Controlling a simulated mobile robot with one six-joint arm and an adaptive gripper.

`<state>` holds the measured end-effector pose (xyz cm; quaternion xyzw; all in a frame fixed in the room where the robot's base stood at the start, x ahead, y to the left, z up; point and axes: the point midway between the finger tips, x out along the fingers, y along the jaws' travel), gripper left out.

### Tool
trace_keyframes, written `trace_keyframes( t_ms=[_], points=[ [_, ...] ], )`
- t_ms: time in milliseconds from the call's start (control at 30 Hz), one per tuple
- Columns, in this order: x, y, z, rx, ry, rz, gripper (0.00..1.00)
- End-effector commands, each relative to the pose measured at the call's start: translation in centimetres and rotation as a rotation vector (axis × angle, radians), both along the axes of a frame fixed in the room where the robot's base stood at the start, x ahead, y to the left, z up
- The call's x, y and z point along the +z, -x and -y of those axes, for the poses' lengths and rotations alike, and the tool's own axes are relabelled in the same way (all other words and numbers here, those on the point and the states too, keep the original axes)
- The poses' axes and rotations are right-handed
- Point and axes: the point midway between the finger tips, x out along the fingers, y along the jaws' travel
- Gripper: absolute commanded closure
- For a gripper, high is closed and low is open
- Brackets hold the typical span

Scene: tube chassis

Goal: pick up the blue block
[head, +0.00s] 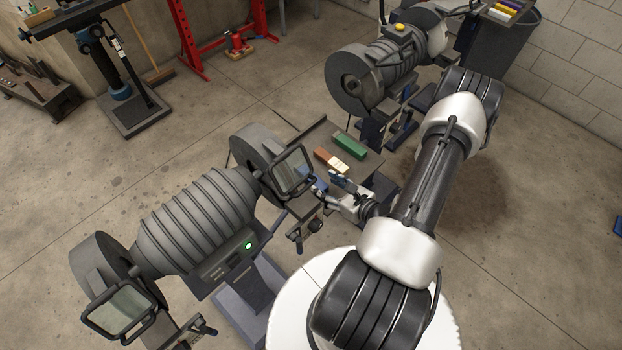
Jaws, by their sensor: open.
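A small blue patch, which looks like the blue block (339,180), shows right by my gripper (328,187). The gripper covers part of it. My gripper is open, at the end of my arm, low over the dark stand (378,186) between the two grinding machines. I cannot tell from this view whether the blue block lies between the fingers or beside them, or whether they touch it. A green block (349,146) and a brown and cream block (330,160) lie on the stand just beyond.
A large grey grinder (195,220) with a framed shield (293,171) stands close left of my gripper. Another grinder (385,70) stands behind the stand. A dark bin (492,45) is at the upper right. Open concrete floor lies at left and right.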

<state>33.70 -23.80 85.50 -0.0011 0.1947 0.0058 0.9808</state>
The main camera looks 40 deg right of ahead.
Motion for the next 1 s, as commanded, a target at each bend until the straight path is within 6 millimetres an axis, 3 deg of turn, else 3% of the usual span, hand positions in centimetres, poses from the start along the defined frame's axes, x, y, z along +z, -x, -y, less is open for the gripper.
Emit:
trace_keyframes(
  t_ms=[233, 567, 1000],
  points=[
    [-2.0, -3.2, -0.1, 0.006, 0.002, 0.000, 0.48],
    [-2.1, -3.9, 0.0, 0.002, -0.001, 0.000, 0.48],
    [-2.1, -3.9, 0.0, 0.002, 0.000, 0.000, 0.78]
  ],
)
